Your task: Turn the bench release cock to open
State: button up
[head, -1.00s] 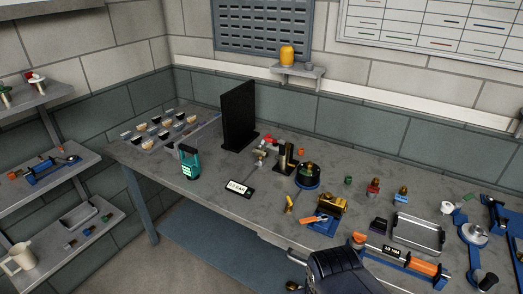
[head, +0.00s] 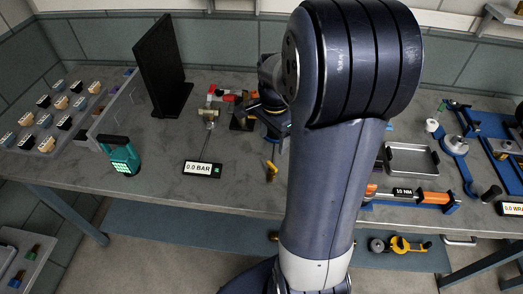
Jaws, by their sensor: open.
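A small yellow lever (head: 271,171) sits nearer the bench's front edge. I cannot tell for sure which of the two is the release cock, nor its exact setting. My gripper (head: 262,107) is at the end of my dark arm, above the bench, right of the brass fitting. It is open; its fingers are small and blend with dark items behind. I see nothing held. My arm hides the bench right of the yellow lever.
A tall black panel (head: 162,68) stands left of the fitting. A metal tray (head: 411,160) and an orange 10 NM tool (head: 434,197) are on the right.

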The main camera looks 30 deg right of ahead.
aim_at(272, 165)
notch_tip(272, 165, down, 11)
jog(key=shift+s+r+p, duration=0.15)
jog(key=shift+r+p, duration=0.05)
jog(key=shift+p, duration=0.35)
jog(key=c, duration=1)
jog(key=shift+n, duration=0.3)
jog(key=n+b, duration=0.2)
jog(key=n, duration=0.2)
jog(key=n+b, duration=0.1)
jog(key=n, duration=0.3)
jog(key=shift+n, duration=0.3)
jog(key=o, duration=1)
